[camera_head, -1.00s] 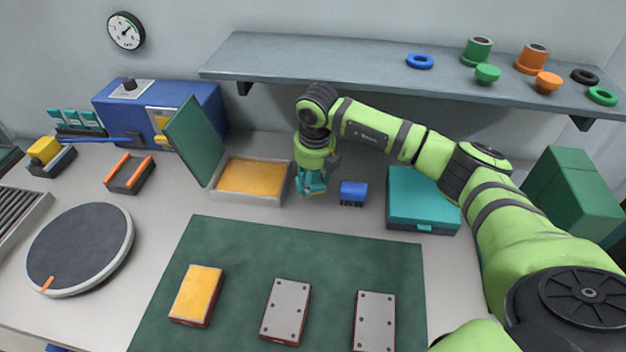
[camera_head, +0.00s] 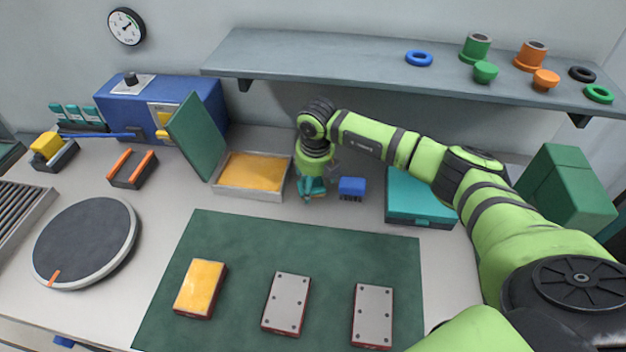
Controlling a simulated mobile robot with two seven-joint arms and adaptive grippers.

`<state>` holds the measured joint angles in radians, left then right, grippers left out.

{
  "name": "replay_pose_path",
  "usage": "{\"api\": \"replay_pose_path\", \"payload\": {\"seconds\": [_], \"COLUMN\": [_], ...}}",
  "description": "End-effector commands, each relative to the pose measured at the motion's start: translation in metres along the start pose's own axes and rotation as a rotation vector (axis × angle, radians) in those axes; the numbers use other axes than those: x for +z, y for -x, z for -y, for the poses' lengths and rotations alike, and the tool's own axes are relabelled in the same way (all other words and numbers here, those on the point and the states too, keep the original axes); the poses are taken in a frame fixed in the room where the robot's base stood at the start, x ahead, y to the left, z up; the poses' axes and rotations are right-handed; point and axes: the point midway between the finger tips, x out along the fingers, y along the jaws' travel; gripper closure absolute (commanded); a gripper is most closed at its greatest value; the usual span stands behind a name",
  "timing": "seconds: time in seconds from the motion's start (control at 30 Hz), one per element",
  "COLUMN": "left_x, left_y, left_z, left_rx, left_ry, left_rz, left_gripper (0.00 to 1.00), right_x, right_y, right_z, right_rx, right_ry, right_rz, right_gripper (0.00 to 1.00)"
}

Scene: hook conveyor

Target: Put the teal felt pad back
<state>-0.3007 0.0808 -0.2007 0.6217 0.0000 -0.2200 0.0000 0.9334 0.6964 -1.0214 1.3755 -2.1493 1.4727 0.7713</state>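My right gripper (camera_head: 312,187) points down low over the table, between the open tray and a small blue block. Teal parts show at its lower end, with a small tan bit under them. I cannot tell whether this teal is the felt pad or the fingers, nor whether the fingers are open or shut. A flat teal-topped box (camera_head: 420,193) stands closed to the right, partly behind my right arm. The open tray (camera_head: 250,192) has a raised green lid and an orange-yellow filling. My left gripper is not in view.
The blue block with dark feet (camera_head: 352,187) stands close right of the gripper. A green mat (camera_head: 237,245) in front bears a yellow-topped block (camera_head: 201,287) and two grey-topped plates (camera_head: 287,303). A round turntable (camera_head: 85,242) stands left. A shelf (camera_head: 330,66) overhangs the back.

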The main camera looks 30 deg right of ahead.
Motion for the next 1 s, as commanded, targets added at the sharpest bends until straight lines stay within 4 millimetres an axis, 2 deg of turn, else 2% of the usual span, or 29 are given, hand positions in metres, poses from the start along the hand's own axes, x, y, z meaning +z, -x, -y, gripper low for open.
{"api": "replay_pose_path", "payload": {"seconds": [0.27, 0.33, 0.8, 1.0], "left_x": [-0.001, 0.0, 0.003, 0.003], "left_y": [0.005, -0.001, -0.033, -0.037], "left_z": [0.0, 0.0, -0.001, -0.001], "left_rx": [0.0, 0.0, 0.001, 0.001], "left_ry": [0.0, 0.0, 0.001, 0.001], "left_rz": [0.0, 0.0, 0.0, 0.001], "left_gripper": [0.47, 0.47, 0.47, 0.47], "right_x": [0.001, 0.002, 0.001, 0.001], "right_y": [0.005, 0.01, 0.102, 0.121], "right_z": [0.0, 0.0, 0.0, 0.0], "right_rx": [0.0, 0.0, 0.001, 0.0], "right_ry": [-0.001, 0.0, 0.0, 0.0], "right_rz": [0.0, 0.003, 0.005, 0.002], "right_gripper": [0.16, 0.16, 0.16, 0.16]}}
